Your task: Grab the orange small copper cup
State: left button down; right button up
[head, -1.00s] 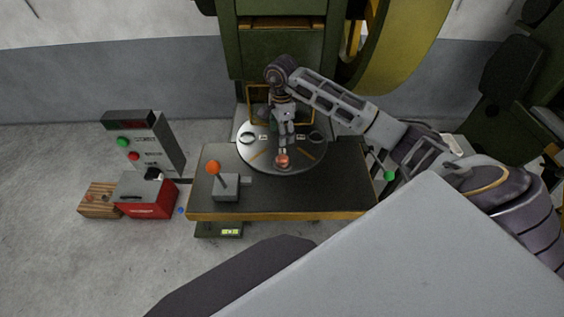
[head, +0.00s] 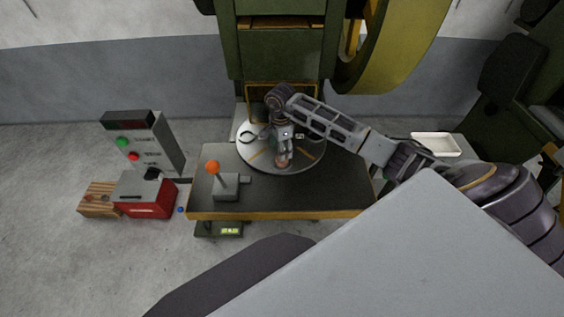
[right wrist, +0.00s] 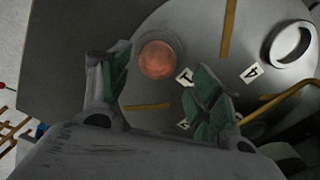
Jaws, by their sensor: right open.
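The small orange copper cup (right wrist: 157,59) sits on the round metal plate (right wrist: 206,22) in the right wrist view. In the head view the cup (head: 281,161) shows only in part, at the near side of the plate, under my right gripper (head: 283,150). In the right wrist view my right gripper (right wrist: 155,88) is open, with its green-padded fingers apart and the cup beyond the tips, nearly in line with the gap. Nothing is between the fingers. My left gripper is in neither view.
A lever with an orange knob (head: 213,168) stands on the dark table (head: 320,195), left of the plate. A white tray (head: 436,144) is at the right. A control box (head: 143,140) stands on the left.

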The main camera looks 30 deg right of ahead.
jog(key=shift+f, duration=0.4)
jog(key=shift+s+f, duration=0.15)
jog(key=shift+f, duration=0.5)
jog(key=shift+f+p, duration=0.35)
jog(key=shift+f, duration=1.25)
jog(key=c, duration=1.2)
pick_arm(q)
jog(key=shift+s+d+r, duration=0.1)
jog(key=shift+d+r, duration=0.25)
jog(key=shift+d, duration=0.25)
pick_arm(e)
jog(key=shift+o, duration=0.2)
